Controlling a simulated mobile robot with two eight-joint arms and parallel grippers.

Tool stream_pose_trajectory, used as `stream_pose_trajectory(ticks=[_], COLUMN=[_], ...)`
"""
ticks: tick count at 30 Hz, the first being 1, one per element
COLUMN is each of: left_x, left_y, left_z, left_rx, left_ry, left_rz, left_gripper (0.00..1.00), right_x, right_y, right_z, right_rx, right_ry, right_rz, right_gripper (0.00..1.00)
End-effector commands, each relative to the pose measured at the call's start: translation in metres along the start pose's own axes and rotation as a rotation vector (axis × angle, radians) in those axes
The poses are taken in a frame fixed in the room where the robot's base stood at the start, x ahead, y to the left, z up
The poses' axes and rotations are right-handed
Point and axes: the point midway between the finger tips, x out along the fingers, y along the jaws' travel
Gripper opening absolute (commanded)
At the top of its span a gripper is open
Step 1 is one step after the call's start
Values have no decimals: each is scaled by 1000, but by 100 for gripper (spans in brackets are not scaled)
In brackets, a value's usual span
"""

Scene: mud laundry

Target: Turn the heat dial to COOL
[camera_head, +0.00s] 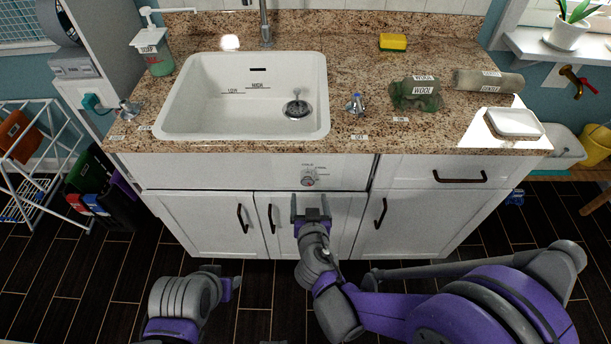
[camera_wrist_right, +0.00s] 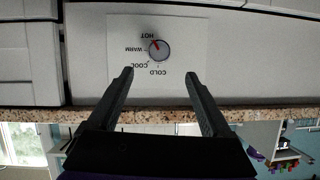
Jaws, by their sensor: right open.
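The heat dial (camera_head: 309,179) is a small round grey knob on the white front panel below the sink. In the right wrist view, which is upside down, the dial (camera_wrist_right: 160,50) sits on a white plate with the labels HOT, WARM, COOL and COLD. Its red mark points toward HOT. My right gripper (camera_head: 311,198) is open and empty just below the dial in the head view. In the wrist view its two fingers (camera_wrist_right: 160,73) spread to either side, apart from the dial. My left gripper (camera_head: 230,288) is low at the left, its fingers not clear.
Cabinet doors with dark handles (camera_head: 242,218) lie below the panel. A drying rack (camera_head: 35,150) stands left.

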Motion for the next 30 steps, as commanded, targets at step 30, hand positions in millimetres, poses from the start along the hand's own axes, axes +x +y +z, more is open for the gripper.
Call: stream_pose_trajectory(ticks=[30], left_x=[7], left_y=[0], left_z=[4], left_rx=[0], left_ry=[-3], left_rz=[0], left_gripper=[50], right_x=[102], right_y=[2], right_z=[0], right_rx=[0], right_ry=[-2], right_rz=[4], right_gripper=[78])
